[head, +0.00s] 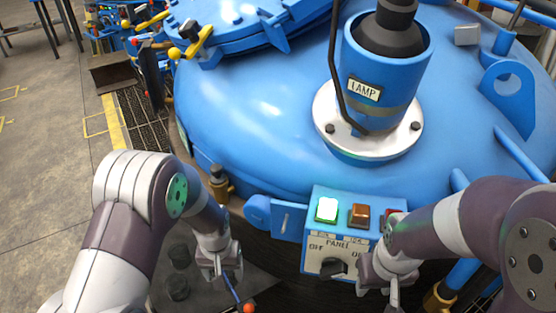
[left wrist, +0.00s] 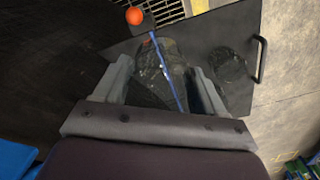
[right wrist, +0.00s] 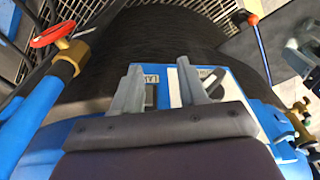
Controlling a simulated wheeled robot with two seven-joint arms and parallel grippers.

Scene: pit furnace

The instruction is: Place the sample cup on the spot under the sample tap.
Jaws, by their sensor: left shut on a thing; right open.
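My left gripper (head: 222,268) is shut on a clear, glassy cup (left wrist: 150,82), seen between its fingers in the left wrist view. The cup is hard to make out in the head view. A thin blue lever with an orange ball (left wrist: 134,16) crosses in front of the cup in the left wrist view. A brass tap-like fitting (head: 220,184) is on the vessel's side, above my left gripper. The spot under the tap cannot be made out clearly. My right gripper (head: 378,288) is open and empty in front of the control panel (head: 318,262).
A dark plate with a handle (left wrist: 262,60) lies below my left gripper, with a round glassy shape (left wrist: 228,65) on it. The blue vessel (head: 260,110) fills the middle. Open floor (head: 45,170) is at left.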

